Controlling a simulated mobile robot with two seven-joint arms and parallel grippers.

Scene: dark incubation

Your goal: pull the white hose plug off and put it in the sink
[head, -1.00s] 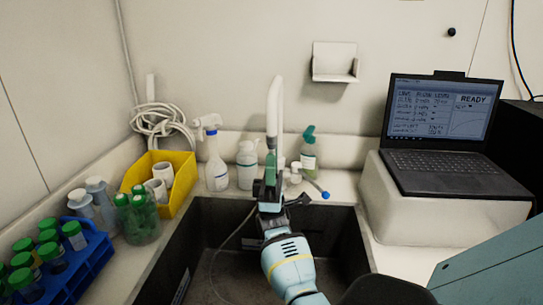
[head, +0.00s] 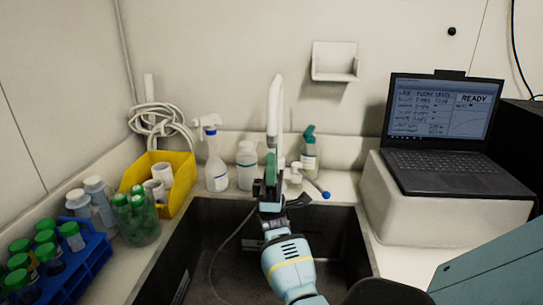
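My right gripper (head: 269,187) reaches in over the black sink (head: 220,210), at its back edge. It is in front of the base of the white upright spout (head: 275,105). A green piece shows at its fingertips, and I cannot tell whether that is a finger pad or something held. The dark fingers are seen from behind, so their gap is hidden. I cannot make out the white hose plug for certain; the gripper may cover it. A thin cord hangs from near the gripper into the sink. My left gripper is not in view.
A white lever with a blue tip (head: 325,195) is just right of the gripper. Spray bottles (head: 215,165) stand behind the sink. A yellow bin (head: 182,188), green-capped tubes in a blue rack (head: 75,270) and a coiled white hose (head: 160,120) are left. A laptop (head: 440,160) is right.

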